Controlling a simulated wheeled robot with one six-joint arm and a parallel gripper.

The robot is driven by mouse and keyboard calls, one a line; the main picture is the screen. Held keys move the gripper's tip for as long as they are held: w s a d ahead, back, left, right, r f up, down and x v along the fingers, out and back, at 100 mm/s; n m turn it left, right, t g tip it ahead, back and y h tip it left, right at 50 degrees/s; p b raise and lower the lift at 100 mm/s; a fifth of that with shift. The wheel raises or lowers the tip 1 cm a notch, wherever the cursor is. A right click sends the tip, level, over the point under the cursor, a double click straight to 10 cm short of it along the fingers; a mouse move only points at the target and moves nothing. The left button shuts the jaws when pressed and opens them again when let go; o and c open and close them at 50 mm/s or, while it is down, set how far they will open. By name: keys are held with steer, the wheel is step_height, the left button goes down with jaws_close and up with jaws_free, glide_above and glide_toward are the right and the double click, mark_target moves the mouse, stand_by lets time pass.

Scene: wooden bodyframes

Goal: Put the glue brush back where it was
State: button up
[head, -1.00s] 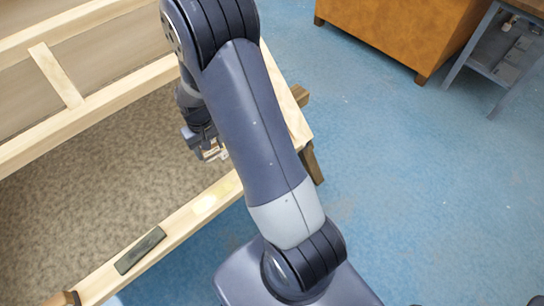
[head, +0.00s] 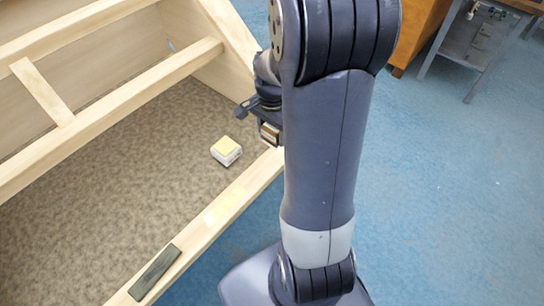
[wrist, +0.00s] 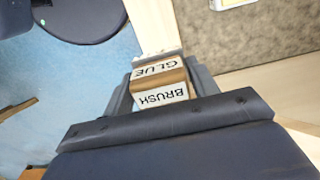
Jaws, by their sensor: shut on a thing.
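The glue brush, a small wooden block with white labels reading GLUE and BRUSH, is in the wrist view (wrist: 160,80). Pale bristles show at its far edge. My gripper (wrist: 160,92) is shut on it, with a jaw on each side. In the head view my gripper (head: 262,122) hangs beside my arm, over the right end of the wooden frame (head: 110,108). Only a small brown and pale part of the brush (head: 269,133) shows there below the jaws. My arm hides part of the frame's right corner.
A small white box with a yellow top (head: 226,150) sits on the brown speckled panel (head: 150,170) inside the frame, near the front rail. A dark block (head: 155,272) lies on that rail, with a pale yellowish patch farther along.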

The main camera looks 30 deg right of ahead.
step_height(320, 180, down, 9)
steer(key=shift+r+b, duration=0.2)
steer(key=shift+b, duration=0.2)
steer(key=shift+f, duration=0.25)
steer(key=o, duration=1)
steer(key=shift+r, duration=0.1)
steer(key=shift+c, duration=0.2)
step_height(320, 180, up, 12)
steer(key=shift+r+p, duration=0.15)
steer(key=shift+p, duration=0.6)
